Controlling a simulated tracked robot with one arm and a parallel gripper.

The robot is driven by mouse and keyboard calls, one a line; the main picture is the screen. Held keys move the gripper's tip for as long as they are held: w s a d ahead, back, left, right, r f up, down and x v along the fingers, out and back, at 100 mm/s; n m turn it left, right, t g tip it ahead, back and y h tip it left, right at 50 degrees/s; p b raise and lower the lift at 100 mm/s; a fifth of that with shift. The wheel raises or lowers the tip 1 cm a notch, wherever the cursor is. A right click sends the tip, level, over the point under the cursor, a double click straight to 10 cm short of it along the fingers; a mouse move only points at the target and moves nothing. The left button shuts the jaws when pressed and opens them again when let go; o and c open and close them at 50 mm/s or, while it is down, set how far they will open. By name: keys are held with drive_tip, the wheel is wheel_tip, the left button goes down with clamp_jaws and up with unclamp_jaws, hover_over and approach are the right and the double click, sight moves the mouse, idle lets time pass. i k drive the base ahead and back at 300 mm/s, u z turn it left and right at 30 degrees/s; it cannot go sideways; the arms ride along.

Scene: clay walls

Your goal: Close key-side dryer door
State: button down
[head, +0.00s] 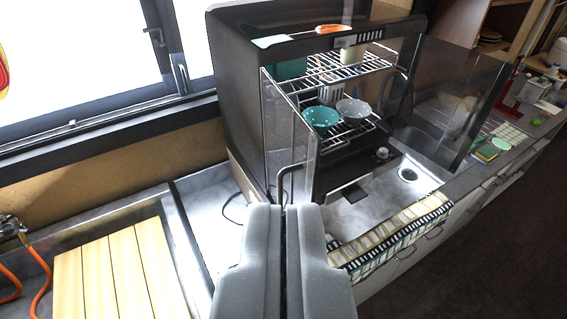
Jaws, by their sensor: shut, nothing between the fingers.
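The dish dryer (232,90) is a black cabinet on the counter, with wire racks inside. Its left glass door (290,125) stands open, swung out toward me, with a dark bar handle (284,172) low on it. Its right glass door (462,85) also stands open, swung out to the right. I see no key that I can make out, so I cannot tell which door is the key-side one. My gripper (286,212) is shut and empty in front of the left door's lower part, hiding some of it. Whether it touches the door or handle I cannot tell.
A teal bowl (321,117) and a grey bowl (354,110) sit on the lower rack. A sink (415,172) lies right of the dryer's base. A striped cloth (395,234) hangs at the counter's front edge. A slatted wooden board (115,272) lies at left.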

sight(289, 139)
drive_tip(key=z, duration=0.75)
drive_tip(key=k, duration=1.1)
drive_tip(key=u, duration=0.65)
drive_tip(key=i, duration=1)
drive_tip(key=z, duration=0.1)
